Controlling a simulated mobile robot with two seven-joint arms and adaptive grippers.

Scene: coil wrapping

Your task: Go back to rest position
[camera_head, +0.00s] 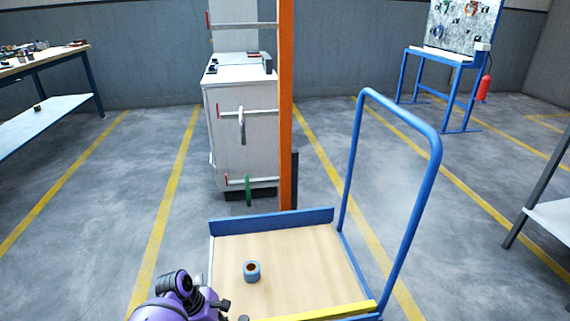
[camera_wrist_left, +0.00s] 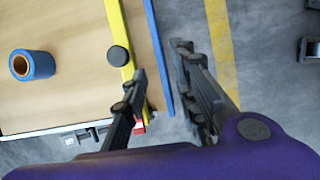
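A small blue roll with an orange-brown core (camera_head: 252,272) stands on the wooden deck of a cart (camera_head: 300,250). The roll also shows at the left of the left wrist view (camera_wrist_left: 40,66). My left gripper (camera_head: 226,305) is at the bottom of the head view, near the cart's front edge, with purple arm links behind it. In the left wrist view its two dark fingers (camera_wrist_left: 160,62) are spread apart with nothing between them. They are apart from the roll. My right gripper is in neither view.
The cart has a tall blue handle (camera_head: 437,160) on its right and a yellow front bar (camera_head: 320,312). A black knob (camera_wrist_left: 118,56) is near the left finger. An orange post (camera_head: 286,110) and a white cabinet (camera_head: 240,130) stand behind. Workbenches stand left and right.

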